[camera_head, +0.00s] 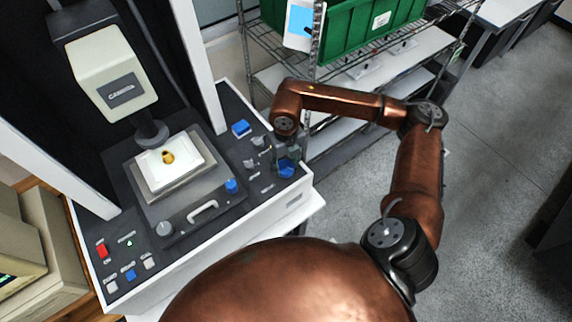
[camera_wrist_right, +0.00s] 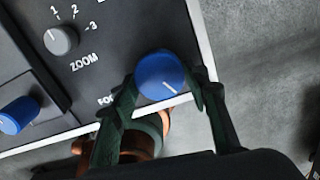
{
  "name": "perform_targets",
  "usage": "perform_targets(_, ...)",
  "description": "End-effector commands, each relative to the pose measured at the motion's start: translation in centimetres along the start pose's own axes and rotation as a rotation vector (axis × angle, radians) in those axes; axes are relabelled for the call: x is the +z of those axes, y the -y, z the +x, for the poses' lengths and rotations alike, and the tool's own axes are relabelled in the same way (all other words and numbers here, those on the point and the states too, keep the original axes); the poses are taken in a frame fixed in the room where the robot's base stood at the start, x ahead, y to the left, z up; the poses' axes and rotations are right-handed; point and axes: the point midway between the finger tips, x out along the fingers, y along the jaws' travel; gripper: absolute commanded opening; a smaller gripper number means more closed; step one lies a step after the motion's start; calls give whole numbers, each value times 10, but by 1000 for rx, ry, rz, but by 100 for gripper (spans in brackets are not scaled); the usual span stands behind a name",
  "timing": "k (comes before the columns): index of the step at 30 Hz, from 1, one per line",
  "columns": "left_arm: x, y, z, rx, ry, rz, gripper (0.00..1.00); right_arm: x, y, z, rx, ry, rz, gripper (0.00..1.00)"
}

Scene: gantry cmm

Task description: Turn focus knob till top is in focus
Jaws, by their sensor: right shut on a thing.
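The blue focus knob (camera_head: 286,169) sits at the right front corner of the machine's dark panel. In the right wrist view the knob (camera_wrist_right: 158,75) has a white pointer line aimed to the lower right, and the label beside it shows only "FO", the rest hidden by a finger. My right gripper (camera_wrist_right: 163,82) is shut on the knob, one dark green finger on each side. In the head view the right gripper (camera_head: 287,157) reaches down onto the knob from above. A small gold part (camera_head: 168,157) lies on the white stage plate (camera_head: 150,176) under the lens. My left gripper is not in view.
A grey zoom knob (camera_wrist_right: 61,40) with numbered marks is near the focus knob. Another blue knob (camera_head: 232,186) is beside the stage, with a handle (camera_head: 203,212) in front. A wire rack (camera_head: 330,66) with a green bin (camera_head: 345,30) stands behind my right arm.

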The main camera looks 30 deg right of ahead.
Motion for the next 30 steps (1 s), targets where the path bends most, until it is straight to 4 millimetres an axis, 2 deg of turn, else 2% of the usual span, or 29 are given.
perform_targets(15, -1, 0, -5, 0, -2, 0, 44, 2, 0, -1, -1, 3, 453, 18)
perform_targets(21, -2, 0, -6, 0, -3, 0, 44, 2, 0, -1, -1, 4, 568, 18)
perform_targets(30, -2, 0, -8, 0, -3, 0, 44, 2, 0, -1, -2, 4, 649, 18)
